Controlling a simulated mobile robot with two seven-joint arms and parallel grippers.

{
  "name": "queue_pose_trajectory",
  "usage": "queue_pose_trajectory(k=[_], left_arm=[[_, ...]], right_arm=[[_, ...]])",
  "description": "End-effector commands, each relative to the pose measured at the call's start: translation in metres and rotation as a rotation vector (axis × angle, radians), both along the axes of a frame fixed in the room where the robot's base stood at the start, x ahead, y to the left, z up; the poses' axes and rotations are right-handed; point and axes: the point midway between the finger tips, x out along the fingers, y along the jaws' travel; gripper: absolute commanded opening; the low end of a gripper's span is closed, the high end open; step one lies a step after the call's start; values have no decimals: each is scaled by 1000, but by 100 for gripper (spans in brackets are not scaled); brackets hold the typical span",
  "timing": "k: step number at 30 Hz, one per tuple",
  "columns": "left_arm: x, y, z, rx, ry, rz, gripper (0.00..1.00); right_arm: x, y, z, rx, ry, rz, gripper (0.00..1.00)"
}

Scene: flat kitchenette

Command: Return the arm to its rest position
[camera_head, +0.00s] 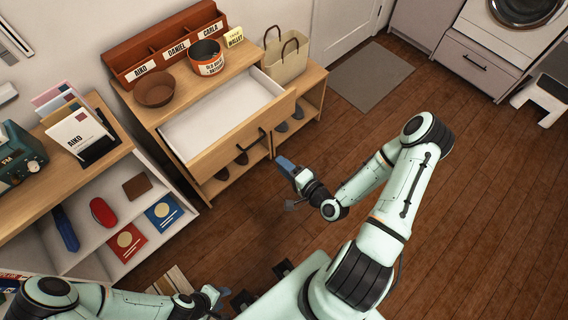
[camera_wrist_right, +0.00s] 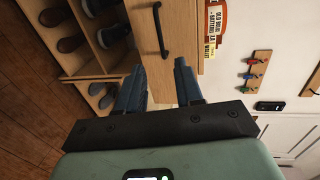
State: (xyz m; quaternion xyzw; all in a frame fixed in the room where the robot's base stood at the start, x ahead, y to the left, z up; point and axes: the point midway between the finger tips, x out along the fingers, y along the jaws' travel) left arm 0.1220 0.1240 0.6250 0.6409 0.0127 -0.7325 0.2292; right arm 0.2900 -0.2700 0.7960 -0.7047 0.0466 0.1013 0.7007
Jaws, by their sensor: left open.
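My right arm reaches across the middle of the head view. Its gripper (camera_head: 287,168) is in front of the open drawer (camera_head: 240,135), just right of and below its handle, apart from it. In the right wrist view the two blue fingers of this gripper (camera_wrist_right: 161,85) are spread with nothing between them, and the drawer handle (camera_wrist_right: 160,30) shows beyond them. My left gripper (camera_head: 214,296) is low at the bottom edge of the head view, open, with nothing seen in it.
The pulled-out drawer is empty and juts towards my right gripper. On its cabinet stand a brown bowl (camera_head: 155,90), a labelled tin (camera_head: 206,57) and a letter organiser (camera_head: 165,45). A low shelf (camera_head: 92,205) stands at left.

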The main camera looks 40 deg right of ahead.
Motion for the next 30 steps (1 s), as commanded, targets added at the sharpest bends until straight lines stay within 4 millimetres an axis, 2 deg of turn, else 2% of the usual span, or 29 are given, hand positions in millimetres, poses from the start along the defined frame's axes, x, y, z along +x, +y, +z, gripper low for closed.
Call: queue_pose_trajectory(k=[10, 13, 16, 18, 22, 24, 27, 30], left_arm=[[0, 0, 0, 0, 0, 0, 43], [0, 0, 0, 0, 0, 0, 43], [0, 0, 0, 0, 0, 0, 43], [0, 0, 0, 0, 0, 0, 43], [0, 0, 0, 0, 0, 0, 43], [0, 0, 0, 0, 0, 0, 43], [0, 0, 0, 0, 0, 0, 43], [0, 0, 0, 0, 0, 0, 43]], right_arm=[[0, 3, -3, -6, 14, 11, 36], [-1, 22, -22, -43, 96, 77, 36], [-11, 57, -60, -124, 257, 222, 36], [-28, 86, -92, -205, 398, 367, 36], [-76, 124, -139, -359, 649, 655, 36], [-102, 136, -154, -430, 757, 797, 36], [-134, 144, -166, -504, 876, 963, 36], [-154, 146, -170, -548, 955, 1071, 36]])
